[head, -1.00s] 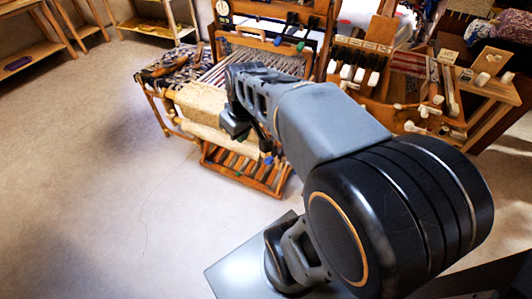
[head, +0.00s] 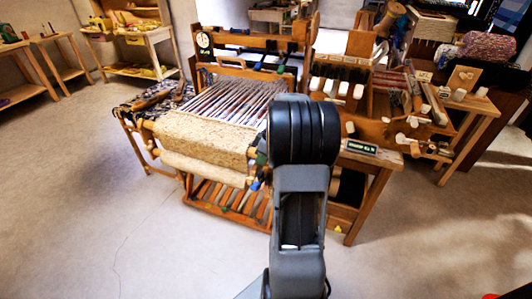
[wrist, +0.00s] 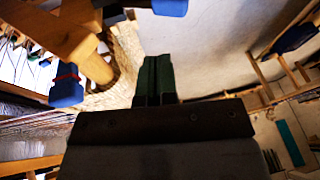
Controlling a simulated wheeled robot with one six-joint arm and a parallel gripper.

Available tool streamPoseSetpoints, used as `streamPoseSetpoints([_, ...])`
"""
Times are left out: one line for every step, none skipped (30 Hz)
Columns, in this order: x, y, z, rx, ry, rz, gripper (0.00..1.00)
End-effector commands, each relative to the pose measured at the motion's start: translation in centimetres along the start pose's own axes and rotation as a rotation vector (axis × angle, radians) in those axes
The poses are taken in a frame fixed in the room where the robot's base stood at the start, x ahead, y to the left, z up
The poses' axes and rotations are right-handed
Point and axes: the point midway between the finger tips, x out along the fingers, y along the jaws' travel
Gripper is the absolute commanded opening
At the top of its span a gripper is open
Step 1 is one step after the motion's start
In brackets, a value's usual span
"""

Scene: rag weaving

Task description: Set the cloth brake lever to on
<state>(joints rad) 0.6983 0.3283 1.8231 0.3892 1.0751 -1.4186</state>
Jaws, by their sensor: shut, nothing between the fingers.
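The loom stands in the middle of the head view, with a roll of cream woven cloth (head: 205,135) at its front. A small blue-tipped part (head: 256,185) shows below the roll's right end, beside my arm. In the wrist view, a blue lever tip with a red band (wrist: 66,86) is left of my gripper (wrist: 158,78), and another blue tip (wrist: 170,7) is above it. I cannot tell which is the cloth brake lever or its setting. My gripper is shut and empty, apart from both tips; in the head view my arm mostly hides it.
A wooden beam end (wrist: 65,35) is close to my gripper at the upper left of the wrist view. A bench with a small dark label (head: 360,147) stands right of my arm. Treadles (head: 225,200) lie below the cloth. The floor (head: 90,220) at left is clear.

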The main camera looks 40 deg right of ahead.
Motion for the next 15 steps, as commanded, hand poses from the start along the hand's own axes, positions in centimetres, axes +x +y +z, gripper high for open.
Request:
streamPoseSetpoints([1.2,0.0,0.1,0.000,-0.001,-0.002,0.00])
streamPoseSetpoints([1.8,0.0,0.1,0.000,-0.001,-0.004,0.00])
streamPoseSetpoints([2.5,0.0,0.1,0.000,-0.002,-0.003,0.00])
streamPoseSetpoints([2.9,0.0,0.0,-0.001,-0.002,-0.003,0.00])
streamPoseSetpoints([3.4,0.0,0.1,-0.001,-0.002,-0.002,0.00])
streamPoseSetpoints([3.9,-0.1,0.2,0.000,-0.002,-0.001,0.00])
streamPoseSetpoints([4.3,-0.3,0.3,0.001,-0.002,-0.002,0.00])
streamPoseSetpoints([4.6,-0.4,0.4,0.002,-0.001,-0.001,0.00])
streamPoseSetpoints([5.0,-0.6,0.5,0.002,-0.001,0.000,0.00])
streamPoseSetpoints([5.3,-0.7,0.6,0.002,-0.001,-0.001,0.00])
streamPoseSetpoints([5.6,-0.8,0.7,0.002,-0.001,-0.001,0.00])
streamPoseSetpoints([5.9,-0.9,0.8,0.001,-0.001,0.000,0.00])
streamPoseSetpoints([6.1,-1.0,0.8,0.001,-0.001,0.000,0.00])
streamPoseSetpoints([6.3,-1.0,0.9,0.001,-0.001,0.000,0.00])
streamPoseSetpoints([6.5,-1.1,0.9,0.000,-0.001,-0.001,0.00])
